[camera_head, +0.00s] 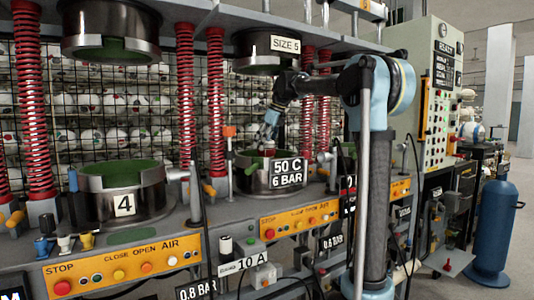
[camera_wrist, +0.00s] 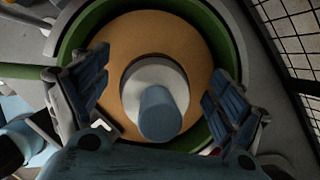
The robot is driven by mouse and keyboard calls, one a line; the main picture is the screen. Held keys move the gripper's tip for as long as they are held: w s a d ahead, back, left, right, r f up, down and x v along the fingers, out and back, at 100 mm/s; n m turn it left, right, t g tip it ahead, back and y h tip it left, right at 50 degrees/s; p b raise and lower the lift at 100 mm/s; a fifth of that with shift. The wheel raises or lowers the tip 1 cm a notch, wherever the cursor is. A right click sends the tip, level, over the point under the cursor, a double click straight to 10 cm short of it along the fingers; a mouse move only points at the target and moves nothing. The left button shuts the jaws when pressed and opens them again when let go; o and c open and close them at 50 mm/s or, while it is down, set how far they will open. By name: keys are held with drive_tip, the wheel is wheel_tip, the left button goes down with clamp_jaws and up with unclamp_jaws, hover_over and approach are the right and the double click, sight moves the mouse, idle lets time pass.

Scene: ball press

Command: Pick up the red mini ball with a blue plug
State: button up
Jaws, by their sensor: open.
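In the wrist view a round orange-tan ball (camera_wrist: 190,58) sits inside the green-lined lower press cup (camera_wrist: 212,22). A pale ring (camera_wrist: 132,92) lies on its top, and a blue plug (camera_wrist: 160,114) stands up from it. My gripper (camera_wrist: 160,100) is open, with one dark blue finger on each side of the plug, apart from it. The fingers are over the ball; I cannot tell whether they touch it. In the head view my gripper (camera_head: 268,133) points down at the cup (camera_head: 254,183) behind the "50 C 6 BAR" sign, and the ball is mostly hidden.
The upper press half (camera_head: 268,50) with the "SIZE 5" label hangs above my gripper. Red springs (camera_head: 216,100) flank the press. Another press cup (camera_head: 122,200) marked 4 stands at left. A wire rack of balls (camera_head: 90,135) is behind. A blue tank (camera_head: 494,225) stands right.

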drive_tip(key=shift+w+a+f, duration=0.1)
drive_tip(key=shift+a+f, duration=0.1)
drive_tip(key=shift+f, duration=0.35)
drive_tip(key=shift+c, duration=0.4)
drive_tip(key=c, duration=1.2)
drive_tip(key=shift+r, duration=0.6)
wheel_tip(320, 180, up, 2)
drive_tip(key=shift+r, duration=0.2)
drive_tip(key=s+d, duration=0.3)
drive_tip(key=s, duration=0.2)
drive_tip(key=s+d, duration=0.3)
drive_tip(key=s, duration=0.2)
drive_tip(key=s+d, duration=0.4)
drive_tip(key=s, duration=0.1)
